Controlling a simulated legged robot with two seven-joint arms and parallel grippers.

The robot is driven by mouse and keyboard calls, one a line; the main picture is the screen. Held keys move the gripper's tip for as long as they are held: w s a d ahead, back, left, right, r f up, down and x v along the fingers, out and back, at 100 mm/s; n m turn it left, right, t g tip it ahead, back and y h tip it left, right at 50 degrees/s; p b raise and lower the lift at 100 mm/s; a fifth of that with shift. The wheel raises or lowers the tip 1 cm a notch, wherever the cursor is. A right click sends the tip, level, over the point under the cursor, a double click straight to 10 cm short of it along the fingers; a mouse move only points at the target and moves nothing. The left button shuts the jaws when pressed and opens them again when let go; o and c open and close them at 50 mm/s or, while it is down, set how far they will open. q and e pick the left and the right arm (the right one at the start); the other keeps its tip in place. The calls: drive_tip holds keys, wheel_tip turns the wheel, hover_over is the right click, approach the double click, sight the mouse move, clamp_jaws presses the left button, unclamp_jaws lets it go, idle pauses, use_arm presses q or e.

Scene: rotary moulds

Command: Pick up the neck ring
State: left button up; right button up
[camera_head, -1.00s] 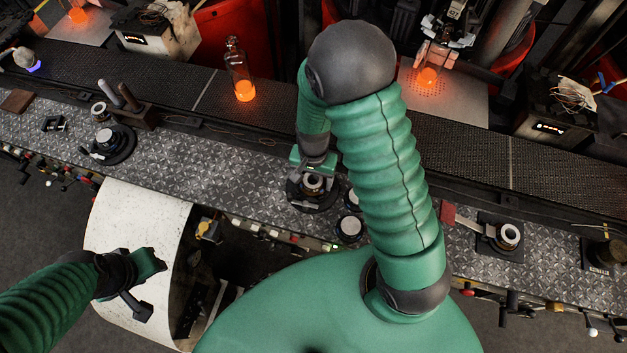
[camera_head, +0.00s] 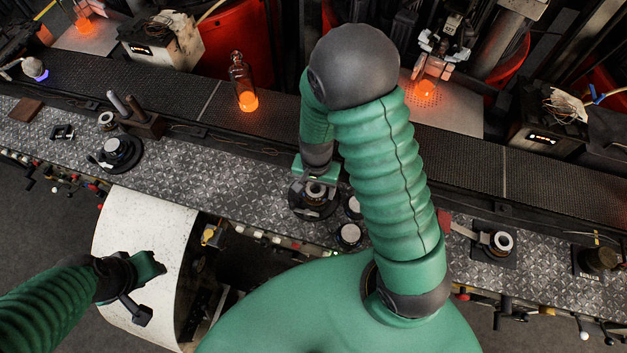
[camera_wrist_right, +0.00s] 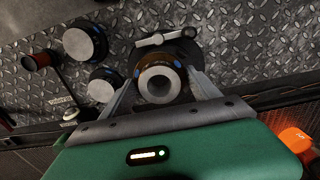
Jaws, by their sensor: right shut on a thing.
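The neck ring (camera_wrist_right: 160,84) is a round metal ring with a dark centre hole. In the right wrist view it sits between the two fingers of my right gripper (camera_wrist_right: 160,95), which is shut on it. In the head view the ring (camera_head: 315,190) shows just in front of the right gripper (camera_head: 316,183), over a dark round base (camera_head: 310,212) on the diamond-plate bench. I cannot tell whether the ring is clear of that base. My left gripper (camera_head: 147,290) is over the white curved cover at lower left, away from the ring; its opening is unclear.
Round metal-topped parts (camera_head: 349,235) stand near the base. Another ringed part (camera_head: 502,242) is on the right and a dark round fixture (camera_head: 116,150) on the left. A glowing bottle (camera_head: 242,85) stands on the conveyor behind. The bench (camera_head: 220,180) is bare left of my right gripper.

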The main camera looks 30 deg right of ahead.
drive_tip(key=s, duration=0.2)
drive_tip(key=s+a, duration=0.1)
drive_tip(key=s, duration=0.3)
drive_tip(key=shift+a+r, duration=0.25)
drive_tip(key=s+a+p, duration=0.2)
drive_tip(key=s+p, duration=0.6)
drive_tip(key=p, duration=0.4)
drive_tip(key=shift+r+p, duration=0.35)
